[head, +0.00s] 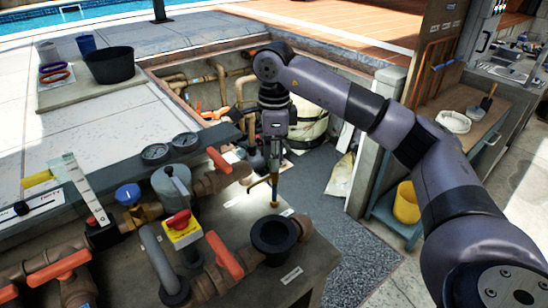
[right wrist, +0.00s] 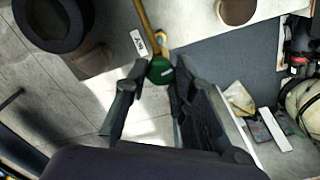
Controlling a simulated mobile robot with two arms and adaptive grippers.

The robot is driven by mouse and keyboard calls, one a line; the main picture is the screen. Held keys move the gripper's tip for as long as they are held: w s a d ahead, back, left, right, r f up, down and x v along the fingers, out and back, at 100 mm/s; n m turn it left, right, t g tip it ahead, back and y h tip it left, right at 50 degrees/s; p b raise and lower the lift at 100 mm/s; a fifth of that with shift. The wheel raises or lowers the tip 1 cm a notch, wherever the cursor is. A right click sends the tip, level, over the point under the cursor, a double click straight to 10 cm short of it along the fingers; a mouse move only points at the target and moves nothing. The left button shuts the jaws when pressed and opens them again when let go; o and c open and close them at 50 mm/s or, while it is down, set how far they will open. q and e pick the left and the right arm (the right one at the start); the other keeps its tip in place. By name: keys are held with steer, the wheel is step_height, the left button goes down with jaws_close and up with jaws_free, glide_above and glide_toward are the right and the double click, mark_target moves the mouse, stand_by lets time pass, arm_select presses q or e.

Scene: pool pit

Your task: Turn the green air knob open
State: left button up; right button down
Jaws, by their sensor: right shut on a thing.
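The green air knob (right wrist: 160,70) shows in the right wrist view as a small green round piece at the end of a brass pipe (right wrist: 148,28). A white label (right wrist: 140,43) is beside the pipe. My right gripper (right wrist: 158,80) has its fingers on both sides of the knob and is shut on it. In the head view my right gripper (head: 273,160) points down over the brass fitting (head: 266,190) near the bench's far right edge; the knob is mostly hidden there by the fingers. My left gripper is not in view.
A pit with pipes and a white tank (head: 308,125) lies behind. Grey floor (head: 345,240) is open to the right.

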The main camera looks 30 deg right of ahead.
steer(key=shift+n, duration=0.7)
steer(key=c, duration=1.3)
jaws_free()
step_height(320, 180, up, 12)
steer(key=shift+r, duration=0.1)
